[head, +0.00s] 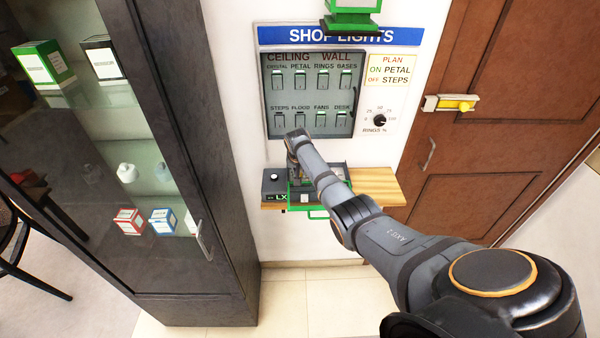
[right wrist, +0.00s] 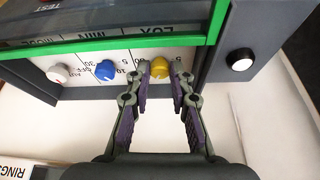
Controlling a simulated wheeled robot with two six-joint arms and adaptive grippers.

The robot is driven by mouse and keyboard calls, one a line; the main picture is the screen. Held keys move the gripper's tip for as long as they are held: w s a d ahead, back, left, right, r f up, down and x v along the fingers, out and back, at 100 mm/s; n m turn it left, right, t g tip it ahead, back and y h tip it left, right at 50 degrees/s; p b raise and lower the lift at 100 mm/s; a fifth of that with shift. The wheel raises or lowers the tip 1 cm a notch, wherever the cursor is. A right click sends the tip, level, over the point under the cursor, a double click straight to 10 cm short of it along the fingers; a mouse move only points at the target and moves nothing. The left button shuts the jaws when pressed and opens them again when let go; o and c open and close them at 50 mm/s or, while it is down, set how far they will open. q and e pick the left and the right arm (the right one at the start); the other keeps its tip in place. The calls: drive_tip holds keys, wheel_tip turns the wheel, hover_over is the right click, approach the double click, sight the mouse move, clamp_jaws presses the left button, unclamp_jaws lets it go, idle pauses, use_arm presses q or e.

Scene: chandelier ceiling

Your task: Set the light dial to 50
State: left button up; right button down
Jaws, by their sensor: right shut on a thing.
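In the right wrist view a small grey box with a green edge shows upside down, with the words LUX, MIN and MODE above three knobs. My right gripper (right wrist: 160,76) is shut on the yellow knob, one fingertip on each side. The knob's exact setting is hard to read. In the head view the box (head: 318,207) sits on the wooden shelf, partly hidden by my right arm. My left gripper is not in view.
A wall panel (head: 310,96) with several switches and a black RINGS % dial (head: 379,120) is above the shelf (head: 378,185). A grey unit with a white button (right wrist: 240,60) stands beside the box. A glass cabinet (head: 175,120) is left; a brown door (head: 500,110) is right.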

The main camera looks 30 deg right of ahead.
idle(0.4)
drive_tip(key=c, duration=1.2)
unclamp_jaws()
drive_tip(key=v, duration=1.2)
